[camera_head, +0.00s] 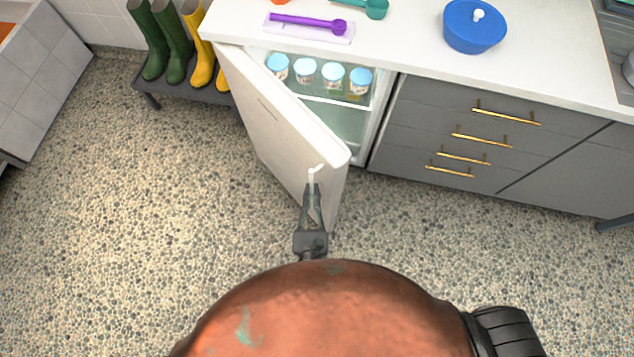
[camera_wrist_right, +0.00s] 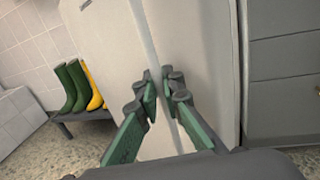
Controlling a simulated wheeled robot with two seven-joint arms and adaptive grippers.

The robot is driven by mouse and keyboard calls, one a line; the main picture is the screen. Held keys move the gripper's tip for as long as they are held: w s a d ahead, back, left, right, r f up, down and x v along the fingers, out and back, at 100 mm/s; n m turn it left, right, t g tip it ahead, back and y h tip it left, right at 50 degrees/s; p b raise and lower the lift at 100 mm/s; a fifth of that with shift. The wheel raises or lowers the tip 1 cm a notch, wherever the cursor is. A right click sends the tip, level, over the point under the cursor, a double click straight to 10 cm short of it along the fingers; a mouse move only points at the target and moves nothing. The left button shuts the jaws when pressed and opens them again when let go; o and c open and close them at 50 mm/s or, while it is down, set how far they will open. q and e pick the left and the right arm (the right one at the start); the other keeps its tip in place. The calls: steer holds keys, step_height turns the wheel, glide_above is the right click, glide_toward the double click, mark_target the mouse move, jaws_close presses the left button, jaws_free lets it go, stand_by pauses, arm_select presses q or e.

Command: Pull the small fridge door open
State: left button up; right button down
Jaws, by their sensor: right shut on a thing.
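The small fridge's white door (camera_head: 275,110) stands partly open, swung out from the cabinet, with its free edge toward me. A light bar handle (camera_head: 312,174) is on its outer face. My right gripper (camera_head: 312,190) is shut on this handle. In the right wrist view my right gripper (camera_wrist_right: 165,100) has its fingers on both sides of the handle (camera_wrist_right: 142,30), in front of the door (camera_wrist_right: 105,50). Inside the fridge (camera_head: 345,122), several jars with blue lids (camera_head: 305,70) stand on the upper shelf. My left gripper is not in view.
A white counter (camera_head: 410,45) above holds a purple spoon (camera_head: 305,22) on a tray and a blue lidded bowl (camera_head: 474,28). Grey drawers (camera_head: 430,110) stand right of the fridge. Green boots (camera_head: 165,45) and yellow boots (camera_head: 200,60) stand on a low bench at left. Speckled floor (camera_head: 130,220) is clear.

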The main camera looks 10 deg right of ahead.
steer(key=shift+s+f, duration=0.1)
steer(key=c, duration=2.1)
jaws_free()
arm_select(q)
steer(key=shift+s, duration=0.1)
